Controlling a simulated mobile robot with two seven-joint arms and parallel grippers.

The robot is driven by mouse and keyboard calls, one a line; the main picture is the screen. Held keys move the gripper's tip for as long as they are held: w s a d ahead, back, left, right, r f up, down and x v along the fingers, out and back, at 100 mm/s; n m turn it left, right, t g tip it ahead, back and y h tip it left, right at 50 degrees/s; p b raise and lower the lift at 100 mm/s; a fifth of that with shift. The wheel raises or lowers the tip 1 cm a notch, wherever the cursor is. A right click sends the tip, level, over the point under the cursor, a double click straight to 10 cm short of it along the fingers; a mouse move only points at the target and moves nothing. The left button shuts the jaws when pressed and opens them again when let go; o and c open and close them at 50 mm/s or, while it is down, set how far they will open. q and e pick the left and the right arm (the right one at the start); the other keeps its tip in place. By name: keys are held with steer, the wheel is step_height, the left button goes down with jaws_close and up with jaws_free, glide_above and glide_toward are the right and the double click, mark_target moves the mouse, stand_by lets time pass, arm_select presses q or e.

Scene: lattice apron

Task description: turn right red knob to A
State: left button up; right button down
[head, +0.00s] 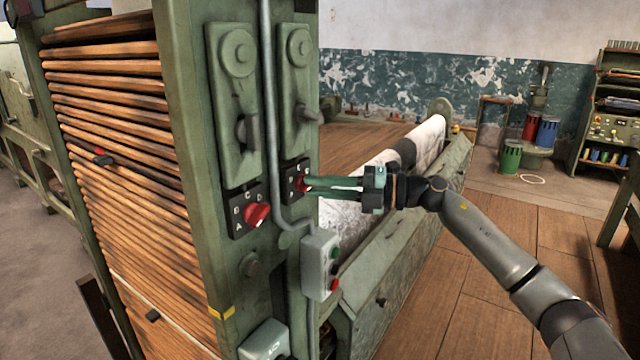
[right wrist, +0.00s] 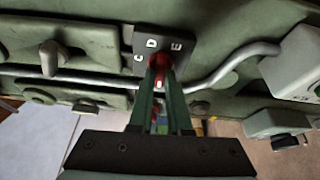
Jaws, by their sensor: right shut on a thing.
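The right red knob (head: 301,183) sits on a black lettered plate (head: 291,170) on the green machine post. My right gripper (head: 308,184) reaches it from the right, its two long green fingers shut on the knob and covering much of it. In the right wrist view the knob (right wrist: 161,66) is between the fingertips, with a white mark on its near side. The letters C, D and E show on the plate (right wrist: 178,36) there; A is hidden, so I cannot tell the exact setting. My left gripper is not in view.
Another red knob (head: 257,214) on a lettered plate is to the left. A grey conduit (head: 270,120) runs between the two plates to a button box (head: 320,265) below the right one. A white roll (head: 430,140) lies behind my gripper.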

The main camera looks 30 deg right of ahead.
steer(key=n+h, duration=0.1)
steer(key=n, duration=0.1)
steer(key=n+h+p, duration=0.1)
steer(key=n, duration=0.1)
steer(key=shift+r+g, duration=0.15)
steer(key=shift+g, duration=0.25)
steer(key=shift+n, duration=0.3)
steer(key=c, duration=0.9)
jaws_free()
steer(key=shift+o, duration=0.2)
